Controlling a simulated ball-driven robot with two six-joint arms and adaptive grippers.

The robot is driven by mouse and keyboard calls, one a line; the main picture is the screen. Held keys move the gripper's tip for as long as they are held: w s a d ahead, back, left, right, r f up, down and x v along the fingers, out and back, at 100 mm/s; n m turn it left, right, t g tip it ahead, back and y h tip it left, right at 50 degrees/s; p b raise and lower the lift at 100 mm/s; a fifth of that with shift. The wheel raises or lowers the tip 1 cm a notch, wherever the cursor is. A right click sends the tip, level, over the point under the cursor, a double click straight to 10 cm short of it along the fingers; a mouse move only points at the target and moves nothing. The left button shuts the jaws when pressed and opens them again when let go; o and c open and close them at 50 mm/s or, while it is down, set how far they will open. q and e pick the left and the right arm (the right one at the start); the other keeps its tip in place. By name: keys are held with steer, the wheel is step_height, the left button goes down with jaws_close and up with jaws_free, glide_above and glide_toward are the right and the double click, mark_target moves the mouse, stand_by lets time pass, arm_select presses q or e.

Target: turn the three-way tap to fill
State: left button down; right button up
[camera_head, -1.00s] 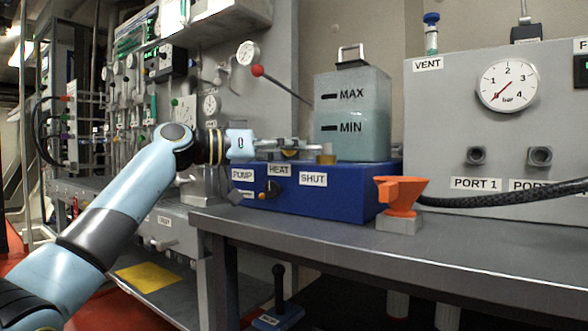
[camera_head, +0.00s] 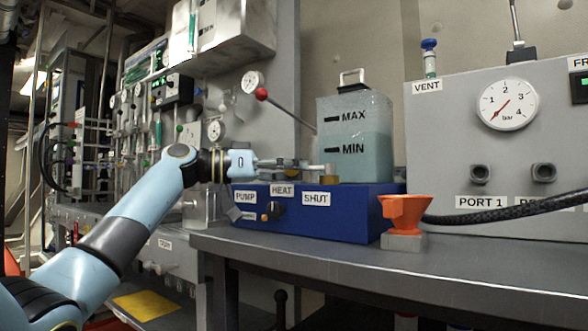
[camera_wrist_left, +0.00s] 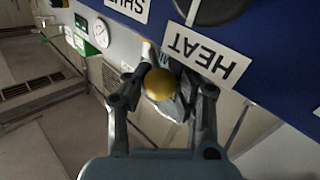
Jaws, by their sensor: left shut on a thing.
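My left gripper (camera_head: 300,166) reaches in from the left, just above the top of the blue box (camera_head: 375,212). In the left wrist view its two fingers (camera_wrist_left: 163,92) are closed in around a rounded brass-yellow piece (camera_wrist_left: 158,84), which seems to be part of the three-way tap. In the head view a brass fitting (camera_head: 328,178) with a grey end shows at the fingertips, in front of the tank. The fingers partly hide the tap, so its setting cannot be read. My right gripper is not in view.
The tank (camera_head: 368,158) marked MAX and MIN stands on the blue box, which carries PUMP, HEAT and SHUT labels. An orange funnel (camera_head: 405,212) stands to its right, near a black hose (camera_head: 500,208). The grey bench top (camera_head: 440,265) in front is clear.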

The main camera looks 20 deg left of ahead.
arm_select(q)
steer(key=c, duration=1.5)
jaws_free()
steer(key=shift+a, duration=0.15)
steer(key=o, duration=0.5)
steer(key=shift+a, duration=0.2)
steer(key=shift+c, duration=0.2)
steer(key=shift+o, duration=0.3)
steer(key=shift+d, duration=0.15)
steer(key=v, duration=1.2)
